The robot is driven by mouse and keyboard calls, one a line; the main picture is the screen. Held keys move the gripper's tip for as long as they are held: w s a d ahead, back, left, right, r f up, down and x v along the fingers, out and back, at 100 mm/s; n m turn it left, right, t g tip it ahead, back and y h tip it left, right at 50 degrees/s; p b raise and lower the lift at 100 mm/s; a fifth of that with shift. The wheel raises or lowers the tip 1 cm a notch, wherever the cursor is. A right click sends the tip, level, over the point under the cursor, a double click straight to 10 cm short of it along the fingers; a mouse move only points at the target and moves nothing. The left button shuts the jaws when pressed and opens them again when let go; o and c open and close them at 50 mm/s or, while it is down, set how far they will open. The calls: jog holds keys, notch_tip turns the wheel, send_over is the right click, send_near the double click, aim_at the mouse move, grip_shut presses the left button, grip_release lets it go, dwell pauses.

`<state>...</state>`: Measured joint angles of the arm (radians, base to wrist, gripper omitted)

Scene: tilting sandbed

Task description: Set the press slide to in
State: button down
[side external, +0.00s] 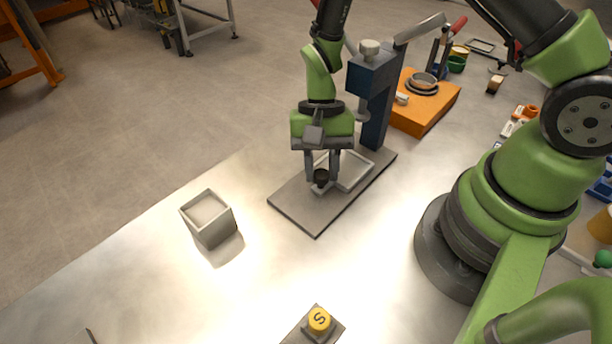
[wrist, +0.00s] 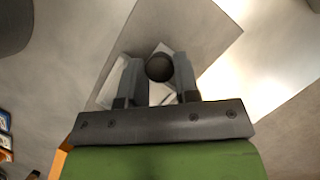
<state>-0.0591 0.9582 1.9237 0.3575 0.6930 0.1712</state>
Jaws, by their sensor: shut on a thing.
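The press has a dark blue column (side external: 378,112) on a flat grey base plate (side external: 312,217); the base plate also shows in the wrist view (wrist: 205,40). The press slide (side external: 356,171) is a pale, shallow tray in front of the column, with a dark round knob (side external: 321,175) at its near end. My gripper (side external: 321,182) points down and is shut on the knob, which shows between the two fingers in the wrist view (wrist: 159,67). My gripper hides part of the slide, so its exact travel position is hard to tell.
A grey open box (side external: 210,222) stands left of the base plate. A yellow button marked S (side external: 319,320) is at the front. An orange block (side external: 425,105) with a round dish stands behind the press. The pale table between the box and button is clear.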

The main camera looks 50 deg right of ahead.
jog(key=c, duration=0.8)
grip_release()
jog(key=shift+c, duration=0.2)
jog(key=shift+a, duration=0.3)
jog(key=a, duration=0.7)
jog(key=shift+w+a+r, duration=0.1)
jog(key=shift+r, duration=0.05)
jog(key=s+d+r+n+t, duration=0.1)
jog(key=d+r+t, duration=0.25)
jog(key=r, duration=0.85)
jog(key=s+d+r+n+t, duration=0.15)
jog(key=d+r, duration=0.25)
jog(key=r, duration=0.7)
jog(key=s+d+r+n+t+h, duration=0.1)
jog(key=s+d+r+n+t, duration=0.2)
jog(key=s, duration=0.5)
jog(key=shift+d+r+t, duration=0.55)
jog(key=shift+r+t, duration=0.3)
jog(key=shift+t, duration=0.05)
